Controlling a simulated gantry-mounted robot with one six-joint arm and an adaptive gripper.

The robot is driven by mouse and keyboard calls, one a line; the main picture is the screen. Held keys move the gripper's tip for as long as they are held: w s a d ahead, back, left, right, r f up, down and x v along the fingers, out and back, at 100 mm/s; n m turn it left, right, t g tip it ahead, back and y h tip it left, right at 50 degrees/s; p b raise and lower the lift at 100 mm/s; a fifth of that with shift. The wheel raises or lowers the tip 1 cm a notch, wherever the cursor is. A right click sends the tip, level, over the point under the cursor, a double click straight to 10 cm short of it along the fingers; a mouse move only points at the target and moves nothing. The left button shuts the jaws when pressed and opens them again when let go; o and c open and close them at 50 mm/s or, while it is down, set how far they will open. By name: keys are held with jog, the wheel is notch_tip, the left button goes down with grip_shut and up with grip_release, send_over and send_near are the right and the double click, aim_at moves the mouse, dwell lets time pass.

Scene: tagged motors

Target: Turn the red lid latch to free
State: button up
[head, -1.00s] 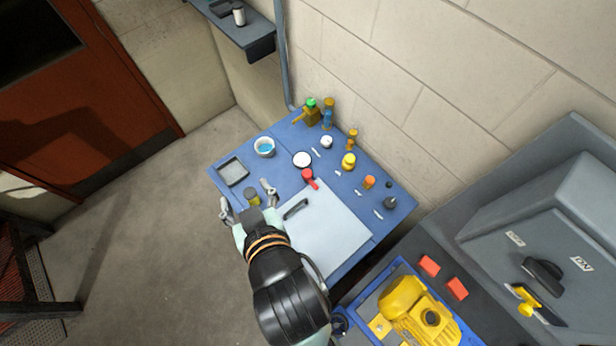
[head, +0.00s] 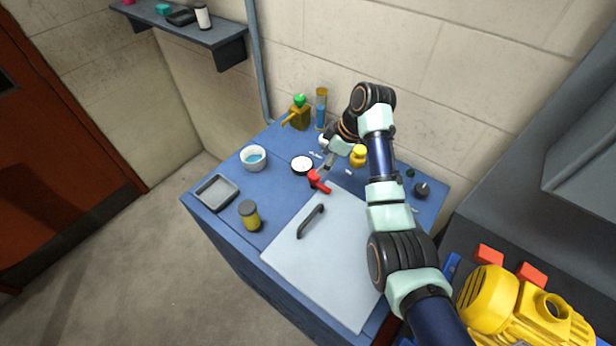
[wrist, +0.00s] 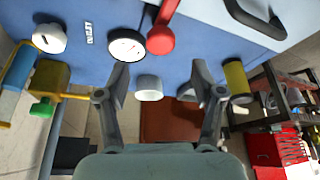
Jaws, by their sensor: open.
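The red lid latch (head: 318,181) is at the back left corner of the pale lid (head: 335,262), beside a round white gauge (head: 301,164). In the wrist view the latch (wrist: 162,36) shows as a red bar with a rounded knob end, near the top centre. My gripper (head: 328,163) is just behind the latch in the head view, partly hidden by my wrist. In the wrist view my gripper (wrist: 157,82) is open, with nothing between its fingers. The latch lies beyond the fingertips there; I see no contact.
The lid's dark handle (head: 311,221) stands up near its left edge. A yellow dark-topped jar (head: 249,215), a grey tray (head: 215,192) and a white cup (head: 253,158) are at left. A yellow can with a green top (head: 298,112) stands behind. The wall is close behind.

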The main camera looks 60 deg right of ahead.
aim_at(314, 174)
jog(key=b+x, duration=0.1)
jog(key=x, duration=0.5)
jog(key=shift+w+a+f, duration=0.1)
jog(key=shift+w+f, duration=0.05)
jog(key=shift+f, duration=0.2)
jog(key=c, duration=1.1)
jog(key=shift+c, duration=0.2)
